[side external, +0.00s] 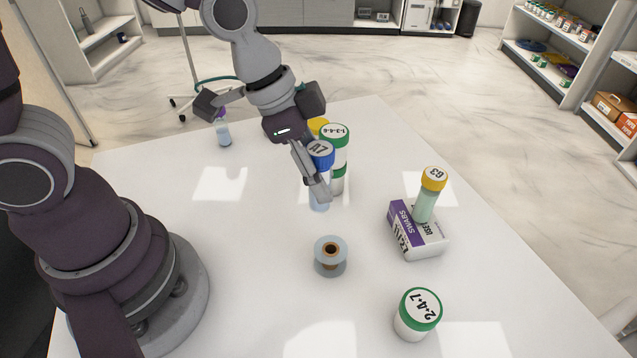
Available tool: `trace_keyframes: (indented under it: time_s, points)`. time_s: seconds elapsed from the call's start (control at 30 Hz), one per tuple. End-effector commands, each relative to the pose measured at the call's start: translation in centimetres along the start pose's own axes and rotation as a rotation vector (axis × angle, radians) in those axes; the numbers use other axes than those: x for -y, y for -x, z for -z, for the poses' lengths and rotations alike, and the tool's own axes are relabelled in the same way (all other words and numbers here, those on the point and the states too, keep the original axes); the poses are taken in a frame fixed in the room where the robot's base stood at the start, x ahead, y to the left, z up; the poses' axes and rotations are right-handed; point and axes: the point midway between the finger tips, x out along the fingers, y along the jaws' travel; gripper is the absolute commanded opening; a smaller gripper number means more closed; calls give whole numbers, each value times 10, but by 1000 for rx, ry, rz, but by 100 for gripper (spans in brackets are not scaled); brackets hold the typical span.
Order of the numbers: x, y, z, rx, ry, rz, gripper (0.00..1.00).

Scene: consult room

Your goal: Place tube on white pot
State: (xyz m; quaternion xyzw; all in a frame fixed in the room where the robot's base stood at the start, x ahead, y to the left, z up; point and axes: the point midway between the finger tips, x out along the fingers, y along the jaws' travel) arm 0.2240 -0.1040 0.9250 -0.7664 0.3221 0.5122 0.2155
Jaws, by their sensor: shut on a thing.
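My gripper (317,184) is shut on a blue-capped tube (319,205) with a pale blue body, held roughly upright. A finger hides part of the tube, and I cannot tell whether its bottom touches the table. Just behind it, white pots with green lids (341,157) appear stacked, the upper lid marked 1-3-4-6. Another white pot (411,325) with a green lid marked 2-4-7 stands at the front right. A yellow-capped tube (424,206) marked G3 stands upright on a swab box (427,243). A purple-capped tube (223,137) stands at the far left of the table.
A grey spool (331,256) with a brown core stands on the white table (262,265) in front of my gripper. A yellow cap (318,124) shows behind the stacked pots, its body hidden. The table's middle left and back right are clear.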

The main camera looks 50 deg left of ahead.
Motion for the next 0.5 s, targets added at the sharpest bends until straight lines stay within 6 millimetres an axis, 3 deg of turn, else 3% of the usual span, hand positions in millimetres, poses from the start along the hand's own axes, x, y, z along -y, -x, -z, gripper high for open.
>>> trace_keyframes:
  time_s: [0.03, 0.1, 0.2, 0.37, 0.5]
  points:
    - [26, 6, -11, 0, 103, 43, 2]
    - [58, 14, -28, 0, 232, 96, 2]
    - [91, 27, -55, -1, 385, 161, 2]
    - [115, 40, -83, -1, 525, 218, 2]
    - [134, 39, -83, 1, 555, 229, 2]
